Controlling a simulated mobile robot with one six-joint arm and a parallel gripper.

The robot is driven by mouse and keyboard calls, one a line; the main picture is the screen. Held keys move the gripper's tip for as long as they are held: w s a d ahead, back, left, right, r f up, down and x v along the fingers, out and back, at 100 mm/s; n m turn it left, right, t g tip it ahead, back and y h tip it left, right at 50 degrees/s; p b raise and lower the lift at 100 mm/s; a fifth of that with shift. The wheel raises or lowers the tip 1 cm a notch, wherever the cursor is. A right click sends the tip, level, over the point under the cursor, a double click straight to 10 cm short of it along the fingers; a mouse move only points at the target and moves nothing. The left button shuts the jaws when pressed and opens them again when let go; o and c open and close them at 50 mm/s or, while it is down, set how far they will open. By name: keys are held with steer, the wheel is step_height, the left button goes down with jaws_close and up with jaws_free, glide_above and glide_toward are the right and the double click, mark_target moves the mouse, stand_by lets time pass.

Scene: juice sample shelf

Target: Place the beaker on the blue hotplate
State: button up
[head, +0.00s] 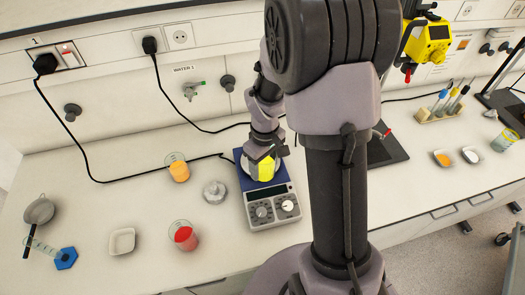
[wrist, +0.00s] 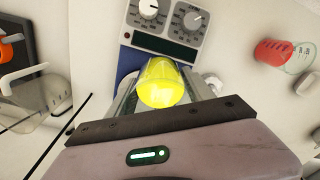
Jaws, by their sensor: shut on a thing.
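A beaker with bright yellow liquid (head: 264,168) is held in my gripper (head: 265,156) over the blue top plate of the hotplate (head: 269,205). In the wrist view the yellow beaker (wrist: 163,82) sits between the two fingers of my gripper (wrist: 165,88), which is shut on it. The hotplate's grey front with two dials and a dark display (wrist: 163,40) shows beyond it, with a strip of blue plate beside the beaker. The beaker and gripper hide most of the plate. I cannot tell whether the beaker's base touches it.
Left of the hotplate stand an orange-filled beaker (head: 179,171), a metal object (head: 214,192) and a red-filled beaker (head: 183,236). A white dish (head: 122,241) and a strainer (head: 40,210) lie farther left. A black cable (head: 130,178) runs along the counter. A dark stand base (head: 387,150) is to the right.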

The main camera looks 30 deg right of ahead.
steer(key=w, duration=0.2)
steer(key=w+d, duration=0.1)
steer(key=w, duration=0.2)
steer(key=w+d, duration=0.1)
steer(key=w, duration=0.2)
steer(key=shift+d+f, duration=0.25)
steer(key=shift+f, duration=0.15)
steer(key=shift+s+f, duration=0.1)
steer(key=shift+f, duration=1.65)
steer(key=shift+f+b, duration=0.2)
steer(key=shift+b, duration=0.1)
steer(key=o, duration=1.6)
steer(key=shift+o, duration=0.2)
